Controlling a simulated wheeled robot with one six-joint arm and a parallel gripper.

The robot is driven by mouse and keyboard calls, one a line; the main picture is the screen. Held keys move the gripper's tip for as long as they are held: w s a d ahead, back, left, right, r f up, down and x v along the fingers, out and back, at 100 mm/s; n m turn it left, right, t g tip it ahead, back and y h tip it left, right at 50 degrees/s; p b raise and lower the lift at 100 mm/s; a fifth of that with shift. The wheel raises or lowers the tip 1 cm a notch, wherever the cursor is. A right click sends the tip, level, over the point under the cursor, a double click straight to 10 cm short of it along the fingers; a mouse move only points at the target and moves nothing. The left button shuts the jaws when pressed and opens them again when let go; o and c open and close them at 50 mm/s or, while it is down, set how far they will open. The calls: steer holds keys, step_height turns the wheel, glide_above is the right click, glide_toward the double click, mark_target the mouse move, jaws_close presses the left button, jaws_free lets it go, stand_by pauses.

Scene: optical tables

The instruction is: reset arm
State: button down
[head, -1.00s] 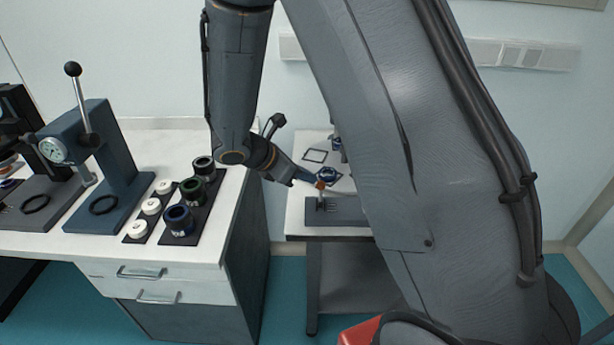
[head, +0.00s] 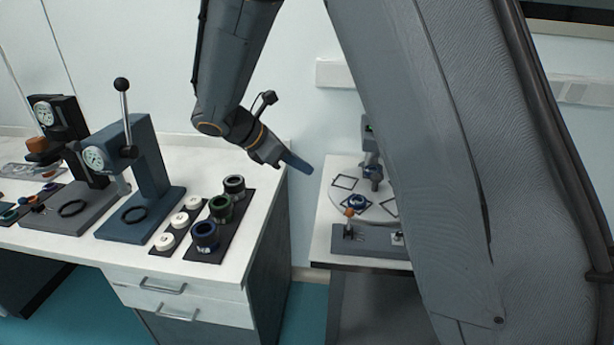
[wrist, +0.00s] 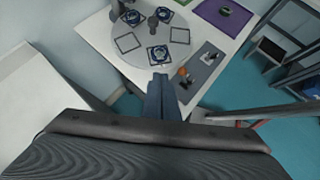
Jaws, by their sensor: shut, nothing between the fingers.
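My gripper (head: 298,163) is shut and empty in the head view. It hangs in the air over the gap between the left bench and the right table, pointing down to the right. In the wrist view its closed blue fingers (wrist: 161,82) reach toward the edge of the right table (wrist: 98,32). They appear apart from everything on it. My forearm and a large arm link cover much of the right side of the head view.
The right table bears a round plate (head: 340,202) with square outlines and blue-ringed parts, and a grey strip (head: 375,238) with an orange-topped item (head: 349,214). The left bench (head: 130,258) holds two lever presses (head: 150,170) and trays of rings. Wall space above the gripper looks clear.

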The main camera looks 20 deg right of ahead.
steer(key=s+d+f+m+y+b, duration=0.1)
steer(key=s+f+m+y, duration=0.3)
steer(key=s+m, duration=0.6)
steer(key=s+d+f+m+y+b, duration=0.1)
steer(key=s+f+m+y+b, duration=0.1)
steer(key=s+f+m+y, duration=0.3)
steer(key=s+m, duration=0.4)
steer(key=m, duration=0.1)
steer(key=shift+s+d+f+g, duration=0.15)
steer(key=shift+s+d+g, duration=0.2)
steer(key=shift+g, duration=0.05)
